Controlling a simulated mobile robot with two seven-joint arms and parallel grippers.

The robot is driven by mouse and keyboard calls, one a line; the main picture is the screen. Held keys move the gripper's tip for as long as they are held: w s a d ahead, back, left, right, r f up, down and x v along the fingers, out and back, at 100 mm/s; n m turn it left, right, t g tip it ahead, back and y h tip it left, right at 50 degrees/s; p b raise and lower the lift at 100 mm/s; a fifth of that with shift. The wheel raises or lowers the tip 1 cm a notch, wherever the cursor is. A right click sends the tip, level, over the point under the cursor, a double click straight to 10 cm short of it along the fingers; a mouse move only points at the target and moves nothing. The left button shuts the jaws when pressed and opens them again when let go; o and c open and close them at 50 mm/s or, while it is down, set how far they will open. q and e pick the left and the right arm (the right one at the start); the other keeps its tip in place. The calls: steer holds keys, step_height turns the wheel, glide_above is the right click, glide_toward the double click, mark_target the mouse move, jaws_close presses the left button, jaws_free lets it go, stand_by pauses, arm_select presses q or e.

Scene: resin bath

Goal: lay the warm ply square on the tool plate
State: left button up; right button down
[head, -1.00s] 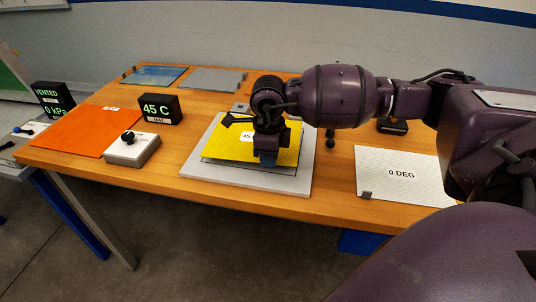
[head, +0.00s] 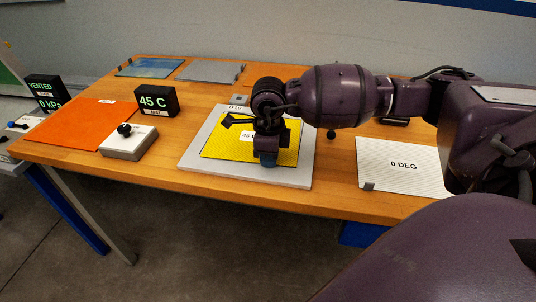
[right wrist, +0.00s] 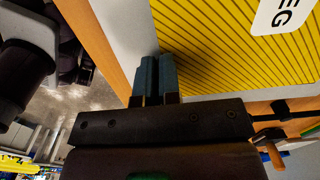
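The yellow ply square (head: 220,147), dark-lined with a white label partly reading 45, lies on the grey tool plate (head: 198,167) in the head view. It appears flat, with plate showing around it. My right gripper (head: 267,160) is low over its near edge and hides part of it and its label. In the right wrist view the blue fingertips (right wrist: 155,78) are close together at a corner of the ply (right wrist: 225,50) and appear shut on it; the corner itself is hidden. My left gripper is out of view.
A white sheet marked 0 DEG (head: 402,165) lies right of the plate. An orange mat (head: 75,122), a switch box (head: 128,146) and a 45 C display (head: 156,101) are to the left. Blue (head: 150,67) and grey (head: 210,70) sheets lie at the back.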

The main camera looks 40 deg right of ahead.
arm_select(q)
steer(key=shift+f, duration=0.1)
arm_select(e)
steer(key=shift+f, duration=0.2)
steer(key=c, duration=1.2)
jaws_free()
steer(key=shift+c, duration=0.2)
steer(key=shift+r, duration=0.1)
